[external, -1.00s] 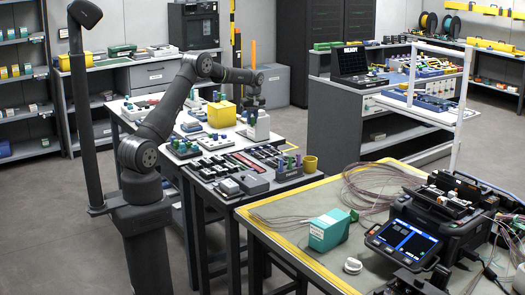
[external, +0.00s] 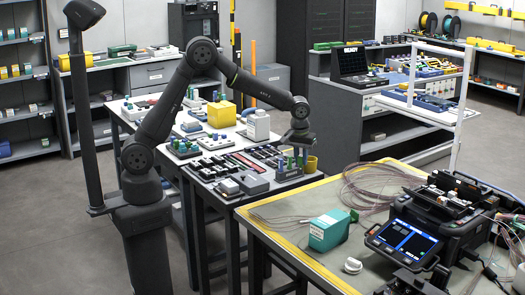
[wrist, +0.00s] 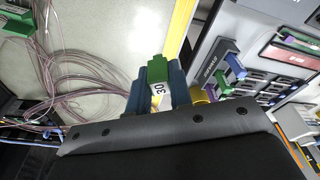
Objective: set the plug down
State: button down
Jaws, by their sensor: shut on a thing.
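My gripper (external: 301,155) is low over the right end of the cluttered bench in the external view. In the wrist view its two dark blue fingers (wrist: 160,82) are shut on a green plug (wrist: 158,68) with a white label reading 30. The plug's lower part is hidden between the fingers. In the wrist view a grey holder (wrist: 209,62) with blue and green upright pieces is just right of the plug, apart from it. In the external view this holder (external: 287,174) lies below my gripper, and the plug is too small to make out surely.
A yellow cup (external: 311,165) stands close by my gripper. The front table (external: 275,222) holds loose fibres, a teal box (external: 328,231) and the splicer (external: 450,208).

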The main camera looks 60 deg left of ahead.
jog(key=s+d+f+m, duration=0.1)
jog(key=s+d+m, duration=0.4)
jog(key=s+d, duration=1.1)
jog(key=shift+h, duration=0.4)
jog(key=w+a+f, duration=0.6)
jog(key=w+a, duration=0.1)
jog(key=shift+w+f, duration=0.3)
jog(key=shift+f, duration=2.05)
jog(key=shift+f, duration=0.15)
jog(key=c, duration=1.3)
grip_release()
